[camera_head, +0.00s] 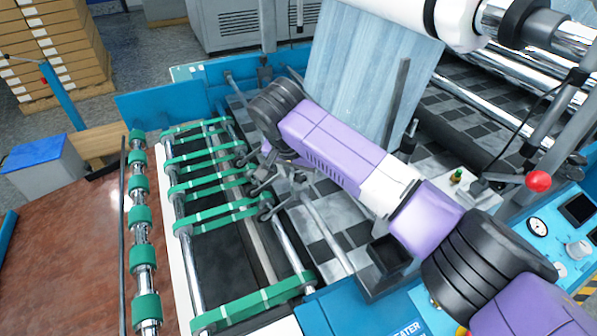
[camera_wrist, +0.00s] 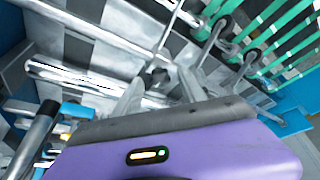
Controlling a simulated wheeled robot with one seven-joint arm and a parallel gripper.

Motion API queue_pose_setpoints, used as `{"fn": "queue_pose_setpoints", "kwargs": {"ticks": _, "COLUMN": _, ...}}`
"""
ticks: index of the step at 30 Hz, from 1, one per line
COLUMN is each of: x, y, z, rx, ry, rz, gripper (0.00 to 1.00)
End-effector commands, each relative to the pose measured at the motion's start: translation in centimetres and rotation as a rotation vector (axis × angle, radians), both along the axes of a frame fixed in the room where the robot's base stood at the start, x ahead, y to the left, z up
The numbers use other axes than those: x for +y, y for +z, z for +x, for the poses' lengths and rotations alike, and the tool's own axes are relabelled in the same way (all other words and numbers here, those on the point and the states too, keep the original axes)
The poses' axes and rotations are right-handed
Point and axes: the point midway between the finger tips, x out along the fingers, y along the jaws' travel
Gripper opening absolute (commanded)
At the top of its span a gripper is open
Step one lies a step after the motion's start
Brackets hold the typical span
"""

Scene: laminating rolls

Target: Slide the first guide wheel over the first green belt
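Several green belts run over the rollers in the head view; the nearest belt (camera_head: 255,305) is set apart from the others. Dark guide wheels (camera_head: 266,213) on thin arms stand at the right ends of the farther belts. In the wrist view, guide wheels (camera_wrist: 251,58) show at the upper right beside green belts (camera_wrist: 290,32). My gripper (camera_wrist: 160,88) is open, its two grey fingers apart. A small dark knob-like part on a rod (camera_wrist: 158,76) shows between or just beyond the fingertips; I cannot tell if they touch it. In the head view my wrist largely hides the fingers.
A roller with green sleeves (camera_head: 141,215) lies left of the belts. A large white roll (camera_head: 455,18) with a hanging sheet (camera_head: 365,65) is at the back. A control panel with a red knob (camera_head: 538,181) is at the right. Metal bars cross beneath my gripper.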

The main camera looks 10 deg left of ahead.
Motion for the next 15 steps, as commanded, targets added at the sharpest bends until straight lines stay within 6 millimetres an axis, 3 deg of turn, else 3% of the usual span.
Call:
{"fn": "queue_pose_setpoints", "kwargs": {"ticks": 1, "x": 0.01, "y": 0.01, "z": 0.0, "rx": 0.0, "ry": 0.0, "rz": 0.0, "gripper": 0.39}}
{"fn": "queue_pose_setpoints", "kwargs": {"ticks": 7, "x": 0.01, "y": 0.03, "z": 0.0, "rx": 0.0, "ry": 0.0, "rz": 0.0, "gripper": 0.0}}
{"fn": "queue_pose_setpoints", "kwargs": {"ticks": 15, "x": 0.0, "y": 0.05, "z": 0.01, "rx": 0.0, "ry": 0.0, "rz": 0.0, "gripper": 0.0}}
